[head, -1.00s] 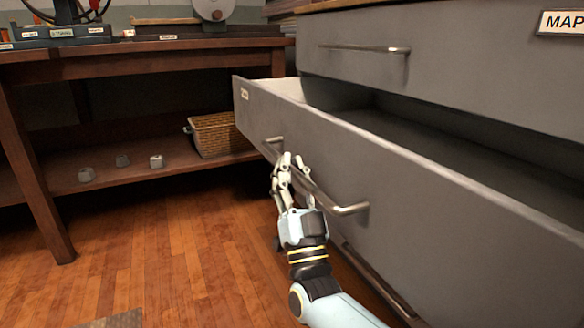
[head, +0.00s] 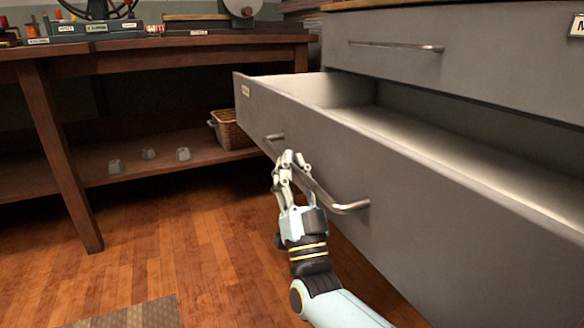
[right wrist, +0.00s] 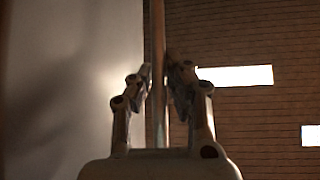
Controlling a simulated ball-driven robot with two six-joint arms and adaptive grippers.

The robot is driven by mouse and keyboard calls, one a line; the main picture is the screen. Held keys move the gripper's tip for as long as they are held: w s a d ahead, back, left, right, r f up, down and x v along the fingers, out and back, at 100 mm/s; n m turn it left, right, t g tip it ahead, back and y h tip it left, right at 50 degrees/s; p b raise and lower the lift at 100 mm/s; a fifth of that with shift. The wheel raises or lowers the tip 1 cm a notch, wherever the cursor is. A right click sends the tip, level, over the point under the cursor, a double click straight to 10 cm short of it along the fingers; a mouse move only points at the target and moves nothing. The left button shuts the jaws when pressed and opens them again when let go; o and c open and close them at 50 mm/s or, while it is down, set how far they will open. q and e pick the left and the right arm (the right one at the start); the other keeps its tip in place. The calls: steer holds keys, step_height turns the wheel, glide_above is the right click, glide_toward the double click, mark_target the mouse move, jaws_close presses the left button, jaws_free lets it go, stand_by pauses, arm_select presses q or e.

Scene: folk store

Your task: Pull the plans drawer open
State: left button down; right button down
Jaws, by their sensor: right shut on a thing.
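The plans drawer (head: 400,215) is a wide grey drawer, pulled out from the cabinet with its inside showing. A small label, too small to read, sits at the far end of its front. Its metal bar handle (head: 347,207) runs along the front. My right gripper (head: 292,165) is shut around the middle of this handle. In the right wrist view the handle (right wrist: 158,100) runs upright between the two fingers (right wrist: 160,75). My left gripper is not in view.
A closed grey drawer (head: 470,65) with its own bar handle is above. A wooden workbench (head: 160,50) stands at the left, with a wicker basket (head: 232,132) and several small grey weights on its low shelf. A mat (head: 130,315) lies on the otherwise clear wooden floor.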

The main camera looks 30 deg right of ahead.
steer(key=shift+f, duration=0.2)
steer(key=c, duration=1.3)
jaws_free()
steer(key=shift+r, duration=0.1)
steer(key=shift+s, duration=0.1)
steer(key=v, duration=1.2)
